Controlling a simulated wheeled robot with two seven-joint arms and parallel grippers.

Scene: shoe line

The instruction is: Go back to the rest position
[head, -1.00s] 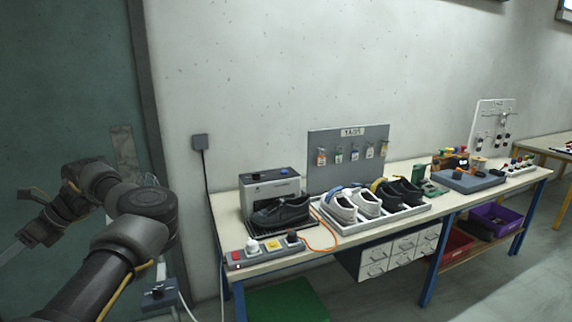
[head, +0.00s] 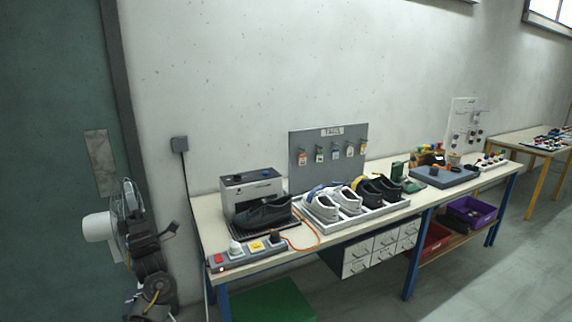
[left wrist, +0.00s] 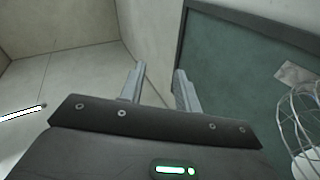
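My left arm (head: 150,285) is folded upright at the lower left of the head view, in front of the green door. Its gripper is hard to make out there. In the left wrist view my left gripper (left wrist: 160,76) shows clearly: its two grey fingers stand apart with nothing between them. They point toward the wall and the dark door frame (left wrist: 255,27). My right gripper is in neither view.
The workbench (head: 300,247) carries a black shoe (head: 264,213), a tray (head: 354,219) with white and black shoes, a grey box (head: 251,189) and a power strip (head: 243,255). A white, wire-caged object (left wrist: 301,125) is near the left gripper. A green bin (head: 268,300) is below.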

